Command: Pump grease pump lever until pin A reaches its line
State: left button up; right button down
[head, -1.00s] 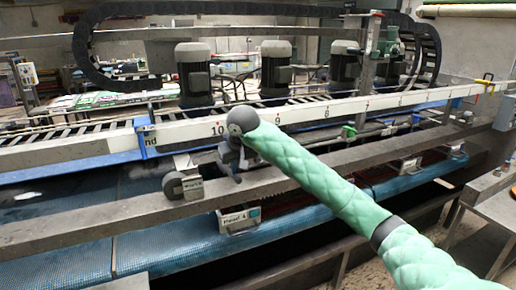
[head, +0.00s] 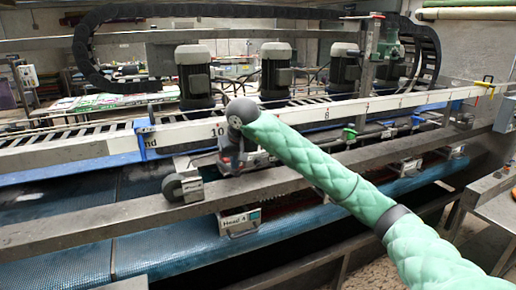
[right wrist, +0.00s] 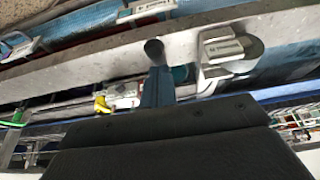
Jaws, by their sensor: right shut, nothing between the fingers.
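My right gripper (head: 231,160) hangs from the grey wrist joint in front of the machine's long rail, near the number 10. It is shut and empty. In the right wrist view a blue-grey bar (right wrist: 157,88) with a round black end stands before the dark gripper body; I cannot tell whether it is a lever or part of my gripper. A green pump-like unit (head: 388,42) with a red top beside it stands at the back right; I cannot tell its lever. Pin A and its line cannot be made out. My left gripper is out of view.
A grey beam (head: 100,215) runs along the machine's front, with a round wheel (head: 172,187) and a labelled block on it. A head box (head: 240,220) hangs below over blue mesh (head: 60,262). Several motors (head: 193,76) stand behind the white rail (head: 80,150).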

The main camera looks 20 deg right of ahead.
jog(key=shift+r+p, duration=0.4)
jog(key=shift+r, duration=2.75)
